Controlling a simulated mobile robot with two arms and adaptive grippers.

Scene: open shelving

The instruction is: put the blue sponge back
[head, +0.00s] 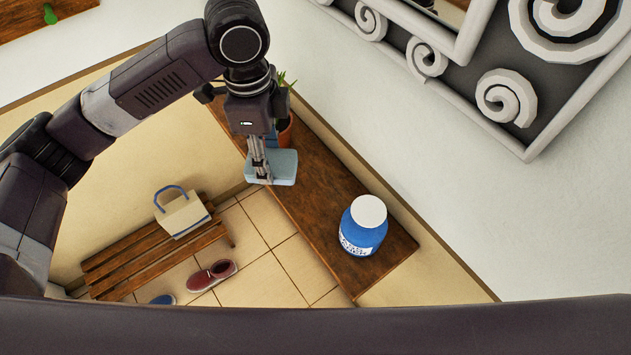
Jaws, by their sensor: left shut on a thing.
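The blue sponge (284,168) is a pale blue block in the head view, at the lower end of my left gripper (262,177). My left gripper points down and is shut on the sponge. The sponge shows over the far part of a brown wooden shelf (315,205). I cannot tell whether it touches the shelf. My right gripper is not in view.
A blue jar with a white lid (364,226) stands on the shelf's near end. A potted plant (286,130) is partly hidden behind my left gripper. Below are a slatted bench (130,262) with a bag (181,214) and a red shoe (212,275). The shelf between sponge and jar is clear.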

